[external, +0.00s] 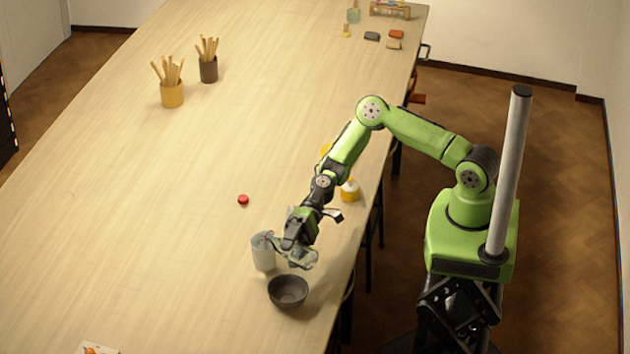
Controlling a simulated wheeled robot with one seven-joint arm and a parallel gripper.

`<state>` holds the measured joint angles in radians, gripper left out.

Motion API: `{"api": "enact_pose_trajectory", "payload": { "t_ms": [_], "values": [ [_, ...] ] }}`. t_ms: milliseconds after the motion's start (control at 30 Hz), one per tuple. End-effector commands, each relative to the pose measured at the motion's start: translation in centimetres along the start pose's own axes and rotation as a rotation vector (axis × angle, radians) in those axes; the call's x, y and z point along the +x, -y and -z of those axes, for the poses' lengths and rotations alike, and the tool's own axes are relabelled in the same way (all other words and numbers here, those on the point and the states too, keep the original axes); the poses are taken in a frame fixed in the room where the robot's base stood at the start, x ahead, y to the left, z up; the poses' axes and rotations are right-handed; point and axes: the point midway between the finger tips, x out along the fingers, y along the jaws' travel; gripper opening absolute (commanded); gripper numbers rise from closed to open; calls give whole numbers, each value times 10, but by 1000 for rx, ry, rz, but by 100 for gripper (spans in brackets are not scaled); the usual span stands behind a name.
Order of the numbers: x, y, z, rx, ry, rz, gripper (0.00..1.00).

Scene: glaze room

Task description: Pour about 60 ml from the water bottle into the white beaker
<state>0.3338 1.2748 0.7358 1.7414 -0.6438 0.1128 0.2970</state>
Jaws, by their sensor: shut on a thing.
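The white beaker (263,256) stands upright on the long wooden table, near its right edge. My gripper (292,252) is just right of the beaker and is shut on the water bottle (304,259), a clear, pale bottle. The bottle is tipped over, with its narrow end toward the beaker's mouth at the left. My gripper hides much of the bottle. I cannot make out a water stream or the water levels in the bottle and beaker.
A dark bowl (288,292) stands close in front of the beaker. A small red cap (243,200) lies behind it. A white and yellow bottle (349,190) stands by the right edge. Tool pots (172,94) stand far left. The table's left middle is clear.

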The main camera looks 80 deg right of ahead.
Motion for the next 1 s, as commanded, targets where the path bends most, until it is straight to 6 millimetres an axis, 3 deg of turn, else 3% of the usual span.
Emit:
{"api": "enact_pose_trajectory", "payload": {
  "t_ms": [1000],
  "values": [
    [4,4,-7,33,10,14,28]
  ]
}}
